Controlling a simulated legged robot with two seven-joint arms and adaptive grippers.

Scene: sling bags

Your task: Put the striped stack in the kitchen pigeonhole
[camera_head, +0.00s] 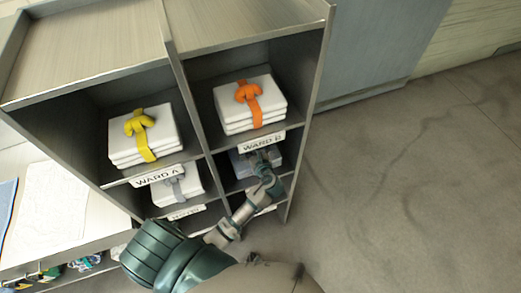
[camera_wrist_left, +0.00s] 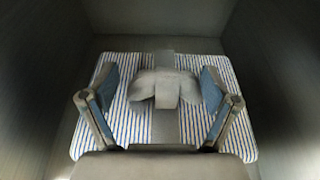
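The striped stack (camera_wrist_left: 135,125), white with blue stripes and a grey band and bow (camera_wrist_left: 165,88), lies flat inside a pigeonhole in the left wrist view. In the head view, part of a bluish stack (camera_head: 240,164) shows in the lower right pigeonhole, below the WARD B label, mostly behind my arm. My left gripper (camera_wrist_left: 159,85) is open, with its two fingers wide apart on either side of the bow. It also shows in the head view (camera_head: 262,163), reaching into that pigeonhole. That pigeonhole's label is hidden. My right gripper is not in view.
A white stack with yellow bow (camera_head: 127,141) fills WARD A; one with orange bow (camera_head: 232,101) fills WARD B. A grey-tied white stack (camera_head: 187,194) is at lower left, its label unreadable. Dividers (camera_head: 193,105) stand close around my gripper. The floor (camera_head: 420,170) at right is clear.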

